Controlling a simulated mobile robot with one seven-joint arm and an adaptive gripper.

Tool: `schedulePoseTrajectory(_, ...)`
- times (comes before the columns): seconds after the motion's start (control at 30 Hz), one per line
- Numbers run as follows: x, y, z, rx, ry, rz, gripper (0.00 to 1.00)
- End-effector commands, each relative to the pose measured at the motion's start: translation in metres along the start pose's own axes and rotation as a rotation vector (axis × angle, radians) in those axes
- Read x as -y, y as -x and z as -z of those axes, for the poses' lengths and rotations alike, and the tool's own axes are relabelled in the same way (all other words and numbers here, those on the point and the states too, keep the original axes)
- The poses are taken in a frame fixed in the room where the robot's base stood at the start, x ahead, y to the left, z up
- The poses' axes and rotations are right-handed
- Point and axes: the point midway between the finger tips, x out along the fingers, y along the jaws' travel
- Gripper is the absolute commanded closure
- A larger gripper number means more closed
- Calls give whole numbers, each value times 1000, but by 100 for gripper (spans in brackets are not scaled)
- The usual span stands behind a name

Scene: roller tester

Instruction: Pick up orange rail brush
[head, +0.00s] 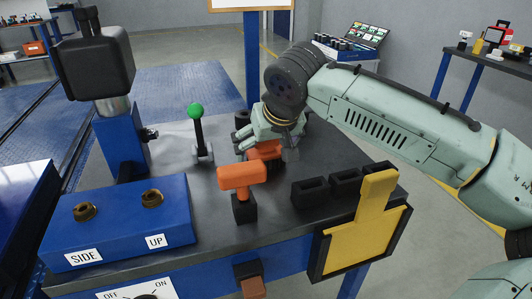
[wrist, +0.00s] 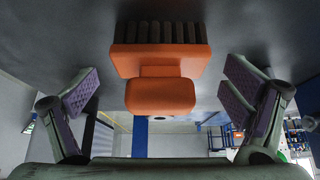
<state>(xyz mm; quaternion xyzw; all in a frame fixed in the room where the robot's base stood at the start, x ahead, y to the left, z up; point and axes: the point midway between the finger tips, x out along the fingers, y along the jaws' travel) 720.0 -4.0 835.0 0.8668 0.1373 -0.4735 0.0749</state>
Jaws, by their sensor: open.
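The orange rail brush (wrist: 160,62) shows large in the wrist view, with an orange handle block, a wider orange body and a row of dark bristles. In the head view it (head: 266,150) stands on the dark bench top, partly hidden by my gripper. My gripper (head: 264,137) is over it and open. In the wrist view the purple-padded fingers of my gripper (wrist: 163,95) are spread on either side of the brush, with a gap on both sides. Neither finger visibly touches it.
An orange T-shaped piece (head: 241,178) on a black block stands just in front. Black open holders (head: 345,181) line the right front, near a yellow plate (head: 366,232). A green-knobbed lever (head: 197,130) and a blue control box (head: 118,222) are to the left.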

Motion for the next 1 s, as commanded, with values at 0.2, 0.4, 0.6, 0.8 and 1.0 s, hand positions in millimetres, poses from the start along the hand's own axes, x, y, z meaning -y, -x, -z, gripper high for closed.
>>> schedulePoseTrajectory(0.2,0,-9,0,0,0,0,6)
schedulePoseTrajectory(0.4,0,-9,0,0,0,1,11)
schedulePoseTrajectory(0.6,0,-9,0,0,0,1,24)
schedulePoseTrajectory(0.8,0,-9,0,0,0,1,38)
schedulePoseTrajectory(1.0,0,-9,0,0,0,1,51)
